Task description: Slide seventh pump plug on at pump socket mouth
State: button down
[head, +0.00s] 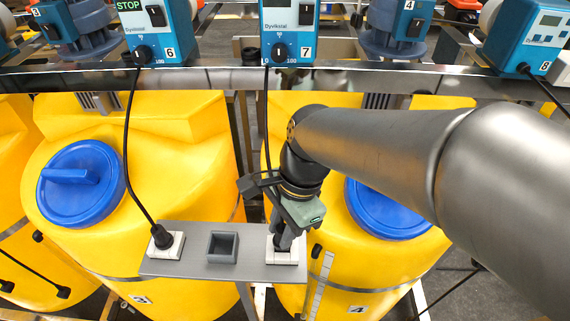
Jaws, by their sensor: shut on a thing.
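The pump marked 7 (290,30) is a blue box at the top middle, and its black cable (267,120) hangs down behind my wrist. My gripper (283,240) points down over the right end of the grey panel. It is shut on the seventh pump plug, which is dark and mostly hidden by the fingers. Directly below is the white pump socket (287,258), partly covered by the fingers. The plug is at the socket mouth; I cannot tell how deep it sits.
The grey panel (200,268) also bears an empty square holder (222,247) and a left socket (178,250) with pump 6's black plug (163,237) in it. Yellow tanks (180,150) with blue lids (80,185) stand behind. A metal rail (200,78) runs across above.

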jog(key=shift+f+b, duration=0.7)
jog(key=shift+f, duration=0.4)
jog(key=c, duration=1.1)
grip_release()
jog(key=shift+r, duration=0.15)
jog(key=v, duration=1.7)
jog(key=shift+r, duration=0.15)
jog(key=s+d+f+n+t+h, duration=0.1)
jog(key=s+d+f+n, duration=0.1)
jog(key=d+f+n, duration=0.3)
jog(key=s+d+f+n+t+h, duration=0.1)
jog(key=d+f+n, duration=0.5)
jog(key=f, duration=0.8)
jog(key=shift+s+d+h, duration=0.3)
jog(key=shift+s+d, duration=0.35)
jog(key=shift+d, duration=0.2)
